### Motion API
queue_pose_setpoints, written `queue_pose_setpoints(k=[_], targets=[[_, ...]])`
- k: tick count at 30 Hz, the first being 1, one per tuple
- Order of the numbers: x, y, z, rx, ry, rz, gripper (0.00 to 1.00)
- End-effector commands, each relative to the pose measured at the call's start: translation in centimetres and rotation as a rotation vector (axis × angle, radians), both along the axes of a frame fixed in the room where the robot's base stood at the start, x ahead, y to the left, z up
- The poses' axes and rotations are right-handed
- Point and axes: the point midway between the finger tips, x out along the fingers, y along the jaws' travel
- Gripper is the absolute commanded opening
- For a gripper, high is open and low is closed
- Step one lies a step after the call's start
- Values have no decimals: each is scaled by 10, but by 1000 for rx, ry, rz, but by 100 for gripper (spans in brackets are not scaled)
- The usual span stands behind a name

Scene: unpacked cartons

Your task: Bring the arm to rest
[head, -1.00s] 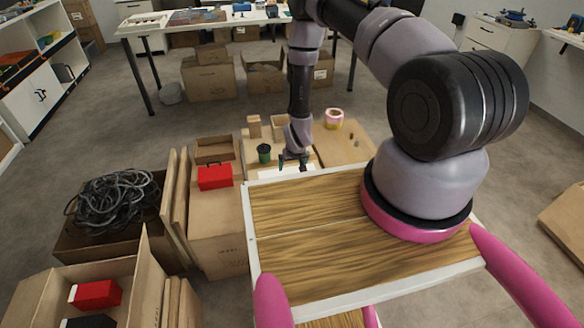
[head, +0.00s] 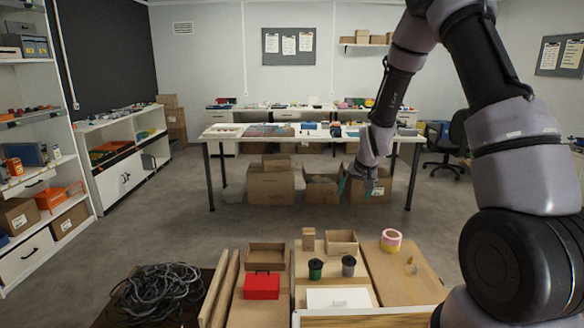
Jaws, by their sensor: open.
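My gripper (head: 356,183) is in the head view, at the end of my raised arm, right of centre. It hangs in the air above and beyond the carton tops, with the far table and floor cartons behind it. Its fingers are small and dark teal, apart from each other, and nothing shows between them.
Black cable (head: 160,292) lies left. A long table (head: 300,139) stands beyond. Open floor lies between.

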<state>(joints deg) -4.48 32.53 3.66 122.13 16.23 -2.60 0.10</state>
Motion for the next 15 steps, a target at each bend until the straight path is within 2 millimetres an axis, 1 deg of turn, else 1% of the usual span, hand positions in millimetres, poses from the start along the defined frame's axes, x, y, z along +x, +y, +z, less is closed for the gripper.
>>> queue_pose_setpoints(k=[1, 2, 3, 5, 6, 8, 9, 11, 12, 14, 15], targets=[[-5, -3, 32, 10, -16, -9, 100], [-9, -5, 48, 16, -19, -14, 100], [-16, -7, 69, 23, -24, -19, 100], [-28, -10, 99, 36, -31, -31, 100], [-36, -13, 118, 44, -36, -37, 100], [-52, -16, 145, 55, -42, -48, 100], [-62, -19, 163, 62, -47, -53, 100], [-80, -22, 187, 74, -53, -64, 100], [-93, -24, 203, 82, -58, -70, 100], [-113, -27, 224, 93, -63, -80, 100], [-127, -28, 237, 101, -68, -86, 100]])
